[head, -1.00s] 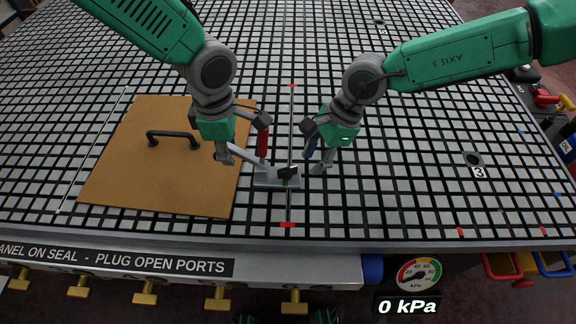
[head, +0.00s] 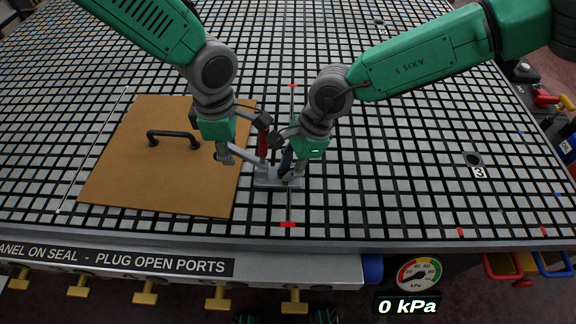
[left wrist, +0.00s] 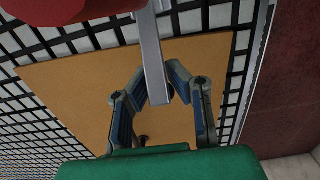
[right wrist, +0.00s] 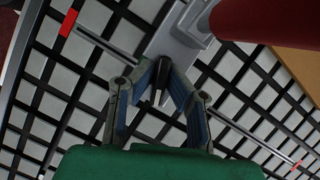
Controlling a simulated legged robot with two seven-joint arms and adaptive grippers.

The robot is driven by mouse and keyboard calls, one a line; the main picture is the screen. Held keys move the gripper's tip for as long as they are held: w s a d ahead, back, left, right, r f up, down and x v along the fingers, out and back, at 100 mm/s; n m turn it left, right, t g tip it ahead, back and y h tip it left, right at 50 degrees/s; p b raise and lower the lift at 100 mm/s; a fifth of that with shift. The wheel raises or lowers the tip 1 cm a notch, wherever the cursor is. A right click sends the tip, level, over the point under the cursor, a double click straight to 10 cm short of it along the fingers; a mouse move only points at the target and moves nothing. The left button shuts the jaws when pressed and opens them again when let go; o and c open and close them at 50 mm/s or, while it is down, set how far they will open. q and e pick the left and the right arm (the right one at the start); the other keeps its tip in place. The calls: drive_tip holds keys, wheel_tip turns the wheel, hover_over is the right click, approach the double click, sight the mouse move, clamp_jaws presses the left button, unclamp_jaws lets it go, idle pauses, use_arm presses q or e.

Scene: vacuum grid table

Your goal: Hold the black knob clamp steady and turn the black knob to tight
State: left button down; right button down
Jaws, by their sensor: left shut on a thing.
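The clamp has a grey metal base (head: 268,181), a red upright handle (head: 263,143) and a grey bar reaching left over the tan panel (head: 110,180). My left gripper (head: 228,152) is shut on the grey bar, which lies between its fingertips in the left wrist view (left wrist: 152,60). My right gripper (head: 290,174) is at the right end of the base. In the right wrist view its fingers (right wrist: 163,80) stand either side of the black knob (right wrist: 160,92), open with a narrow gap. The fingers hide most of the knob in the head view.
The tan panel has a black handle (head: 173,137) and lies on the grid table (head: 400,190). A gauge (head: 419,274) at the front edge reads 0 kPa. Yellow valves (head: 220,297) line the front below the table.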

drive_tip(key=shift+w+m+t, duration=0.1)
drive_tip(key=shift+m+t, duration=0.3)
drive_tip(key=shift+m, duration=0.5)
drive_tip(key=c, duration=1.6)
unclamp_jaws()
drive_tip(key=shift+n, duration=0.3)
